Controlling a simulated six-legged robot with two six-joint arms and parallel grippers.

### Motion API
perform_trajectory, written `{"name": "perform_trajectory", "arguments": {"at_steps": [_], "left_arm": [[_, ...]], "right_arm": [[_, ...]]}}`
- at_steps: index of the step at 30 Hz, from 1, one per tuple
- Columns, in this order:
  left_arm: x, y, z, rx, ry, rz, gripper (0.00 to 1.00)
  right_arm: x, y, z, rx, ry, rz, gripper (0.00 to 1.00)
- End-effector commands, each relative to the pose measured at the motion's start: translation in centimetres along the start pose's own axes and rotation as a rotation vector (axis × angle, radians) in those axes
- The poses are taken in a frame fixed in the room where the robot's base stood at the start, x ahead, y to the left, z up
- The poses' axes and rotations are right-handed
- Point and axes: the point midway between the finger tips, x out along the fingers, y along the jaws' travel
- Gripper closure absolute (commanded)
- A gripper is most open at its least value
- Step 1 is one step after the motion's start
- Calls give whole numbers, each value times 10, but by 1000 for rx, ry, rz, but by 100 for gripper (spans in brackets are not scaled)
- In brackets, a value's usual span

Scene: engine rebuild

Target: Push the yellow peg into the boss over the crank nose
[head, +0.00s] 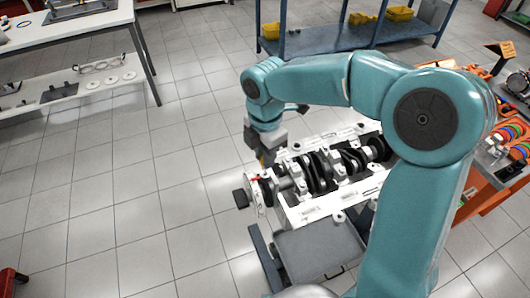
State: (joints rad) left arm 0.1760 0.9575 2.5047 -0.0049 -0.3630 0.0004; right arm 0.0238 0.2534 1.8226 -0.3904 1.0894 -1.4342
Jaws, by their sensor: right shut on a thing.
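My right gripper (265,152) points down at the left end of the engine block (312,208). It is shut on the yellow peg (262,161), of which only a small yellowish part shows between the fingers. The crankshaft (318,172) lies in the open block. Its nose end, with a round pale plate (257,196), is just below the gripper. The boss is too small and covered to make out, so I cannot tell whether the peg touches it. My left gripper is not in view.
A grey tray (315,250) is in front of the block. An orange cart (485,200) with tools and coloured rings stands at the right. A white bench (70,35) is at the back left, a blue shelf (325,40) with yellow bins behind.

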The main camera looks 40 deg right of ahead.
Motion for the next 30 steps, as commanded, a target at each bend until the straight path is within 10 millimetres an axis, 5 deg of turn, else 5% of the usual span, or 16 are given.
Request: {"name": "perform_trajectory", "arguments": {"at_steps": [30], "left_arm": [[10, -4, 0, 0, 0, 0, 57]], "right_arm": [[15, 0, 0, 0, 0, 0, 100]]}}
